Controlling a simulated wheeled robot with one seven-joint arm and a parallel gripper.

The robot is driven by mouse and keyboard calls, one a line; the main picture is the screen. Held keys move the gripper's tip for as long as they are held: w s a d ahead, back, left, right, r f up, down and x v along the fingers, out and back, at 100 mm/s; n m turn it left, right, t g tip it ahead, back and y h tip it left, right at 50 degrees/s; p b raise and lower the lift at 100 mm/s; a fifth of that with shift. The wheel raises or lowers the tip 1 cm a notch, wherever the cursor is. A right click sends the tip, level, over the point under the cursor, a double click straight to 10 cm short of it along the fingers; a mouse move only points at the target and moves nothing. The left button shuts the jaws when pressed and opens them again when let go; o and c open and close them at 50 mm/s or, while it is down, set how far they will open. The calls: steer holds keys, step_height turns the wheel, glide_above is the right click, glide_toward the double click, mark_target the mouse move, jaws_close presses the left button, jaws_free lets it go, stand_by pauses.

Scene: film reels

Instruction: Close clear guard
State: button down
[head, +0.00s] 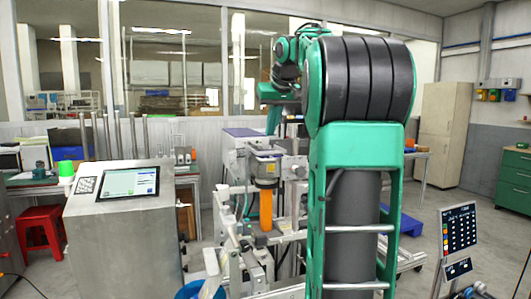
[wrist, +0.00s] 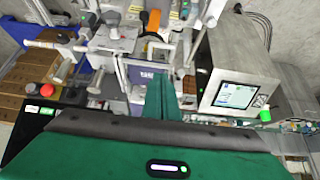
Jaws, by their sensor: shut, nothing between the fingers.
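The film machine (head: 262,165) stands at the middle of the head view, left of my arm, with an orange cylinder (head: 265,210) below its grey and purple head. In the wrist view the same machine (wrist: 115,45) fills the upper middle. I cannot make out the clear guard's outline for certain in either view, nor tell whether it is open or closed. My gripper (wrist: 160,82) is green, shut and empty, pointing toward the machine. In the head view my gripper (head: 272,128) hangs over the machine's upper part; I cannot tell whether it touches anything.
A steel control cabinet with a screen (head: 128,184) stands left of the machine. A red stool (head: 40,228) is farther left. A small control panel (head: 460,228) stands at the lower right. Open floor (head: 425,205) lies right of my arm. A green drawer cabinet (head: 514,180) is at the far right.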

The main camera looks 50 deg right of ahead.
steer(key=x, duration=0.5)
steer(key=shift+s+a+f, duration=0.1)
steer(key=shift+s+f, duration=0.1)
steer(key=shift+f, duration=0.7)
steer(key=shift+s+a+f, duration=0.1)
steer(key=shift+s+f, duration=0.15)
steer(key=shift+f, duration=0.6)
